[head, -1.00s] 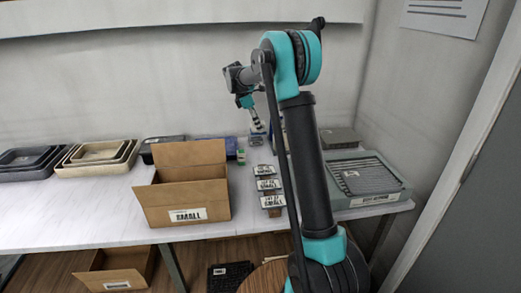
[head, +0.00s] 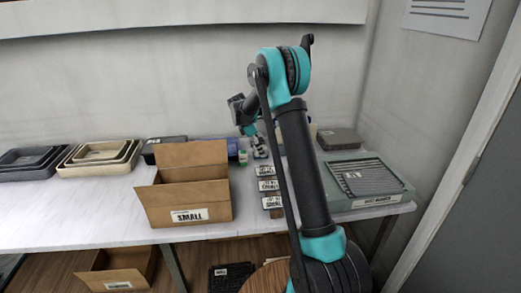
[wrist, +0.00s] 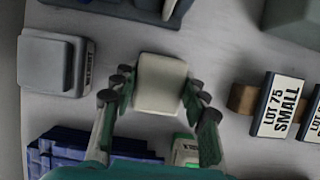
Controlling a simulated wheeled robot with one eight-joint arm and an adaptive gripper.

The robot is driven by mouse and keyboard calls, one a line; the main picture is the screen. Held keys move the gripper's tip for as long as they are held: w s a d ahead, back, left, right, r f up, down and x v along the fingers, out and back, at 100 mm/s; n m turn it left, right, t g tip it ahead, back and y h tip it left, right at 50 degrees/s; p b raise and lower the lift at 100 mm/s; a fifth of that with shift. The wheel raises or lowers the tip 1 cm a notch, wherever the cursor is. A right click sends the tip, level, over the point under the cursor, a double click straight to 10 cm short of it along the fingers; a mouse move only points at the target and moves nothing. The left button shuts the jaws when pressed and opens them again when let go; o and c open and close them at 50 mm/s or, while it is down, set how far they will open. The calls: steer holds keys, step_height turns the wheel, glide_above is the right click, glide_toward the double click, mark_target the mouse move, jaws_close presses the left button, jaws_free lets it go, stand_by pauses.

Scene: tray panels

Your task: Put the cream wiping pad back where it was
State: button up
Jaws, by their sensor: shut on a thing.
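The cream wiping pad (wrist: 161,83) is in the wrist view, between the two fingers of my gripper (wrist: 155,93). The fingers touch it on its left and right sides, so the gripper is shut on it. In the head view my gripper (head: 260,150) is low over the back of the white table, behind the row of labelled cards. The pad is too small to make out clearly there. I cannot tell whether its underside touches the table.
A grey block (wrist: 50,65) lies left of the pad, and a blue item (wrist: 85,155) is below left. A "LOT 75 SMALL" card (wrist: 278,105) stands right. An open cardboard box (head: 190,205) and a grey tray (head: 375,203) flank the cards on the table.

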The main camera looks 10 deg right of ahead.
steer(key=o, duration=1.1)
steer(key=shift+f, duration=0.1)
steer(key=v, duration=1.2)
